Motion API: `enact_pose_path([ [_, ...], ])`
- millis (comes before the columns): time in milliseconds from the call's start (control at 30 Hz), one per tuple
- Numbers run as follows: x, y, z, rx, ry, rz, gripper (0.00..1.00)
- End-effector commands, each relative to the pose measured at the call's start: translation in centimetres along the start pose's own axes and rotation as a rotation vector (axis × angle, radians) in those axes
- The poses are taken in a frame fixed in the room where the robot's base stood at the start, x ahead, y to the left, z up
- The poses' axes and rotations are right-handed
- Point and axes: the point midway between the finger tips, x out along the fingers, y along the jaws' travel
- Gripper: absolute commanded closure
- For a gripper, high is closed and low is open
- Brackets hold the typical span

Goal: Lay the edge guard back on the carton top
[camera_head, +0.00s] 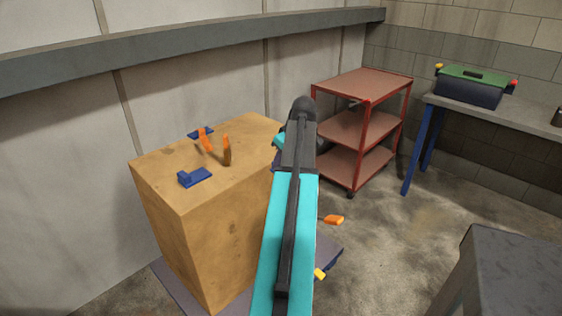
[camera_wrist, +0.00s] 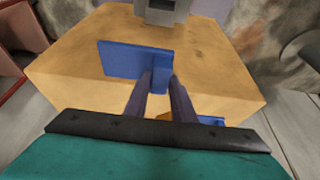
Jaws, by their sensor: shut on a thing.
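The blue edge guard (camera_wrist: 125,57) shows in the wrist view as a flat plate with a bent flange at its right end. My gripper (camera_wrist: 162,76) is shut on that flange between two dark fingers. The guard is over the bare part of the tan carton top (camera_wrist: 215,75); I cannot tell whether it touches. In the head view my arm hides most of the gripper and guard at the right side of the carton (camera_head: 175,225). Two other blue pieces lie on the carton, one nearer (camera_head: 197,178) and one at the back (camera_head: 199,133).
A red shelf cart (camera_head: 362,86) stands behind to the right. A bench (camera_head: 500,112) with a green-topped box (camera_head: 470,85) is farther right. Floor between them is mostly open.

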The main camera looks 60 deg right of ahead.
Motion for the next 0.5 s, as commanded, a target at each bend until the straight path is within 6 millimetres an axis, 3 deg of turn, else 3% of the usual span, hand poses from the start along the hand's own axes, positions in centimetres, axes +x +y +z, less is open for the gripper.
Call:
enact_pose_path([
  [267,0.8,-3.2,-2.4,-0.019,0.001,-0.007,1.0],
  [500,2.0,-9.2,-6.3,-0.048,0.0,-0.018,1.0],
])
